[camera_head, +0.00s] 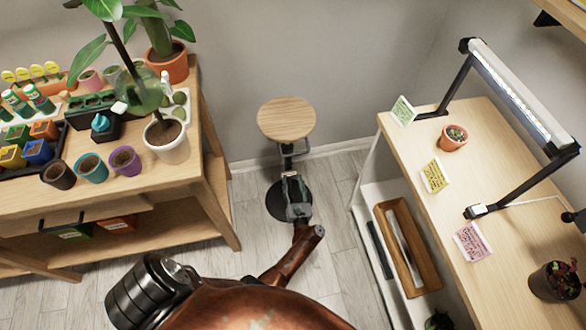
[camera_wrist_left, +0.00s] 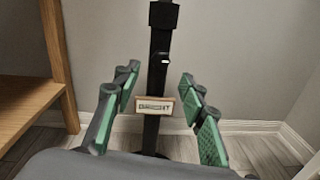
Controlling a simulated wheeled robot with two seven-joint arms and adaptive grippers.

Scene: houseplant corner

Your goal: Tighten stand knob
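The stand has a round wooden top (camera_head: 286,118) on a dark post and a round black base (camera_head: 280,201). In the left wrist view its black post (camera_wrist_left: 159,45) rises upright, with a thicker collar at the top and a small wood-edged label (camera_wrist_left: 155,105) lower down. A dark part (camera_head: 304,147) juts to the right below the top; it may be the knob, but it is too small to be sure. My left gripper (camera_head: 294,182) is open below the top. Its green-padded fingers (camera_wrist_left: 160,74) appear on either side of the post, apart from it. My right gripper is not in view.
A wooden plant table (camera_head: 216,185) with pots and seedlings stands left of the stand. A light wooden desk (camera_head: 480,160) with a lamp, cards and small plants stands at right, a shelf tray (camera_head: 424,262) beneath it. The wall is close behind; grey floor (camera_head: 340,182) lies between.

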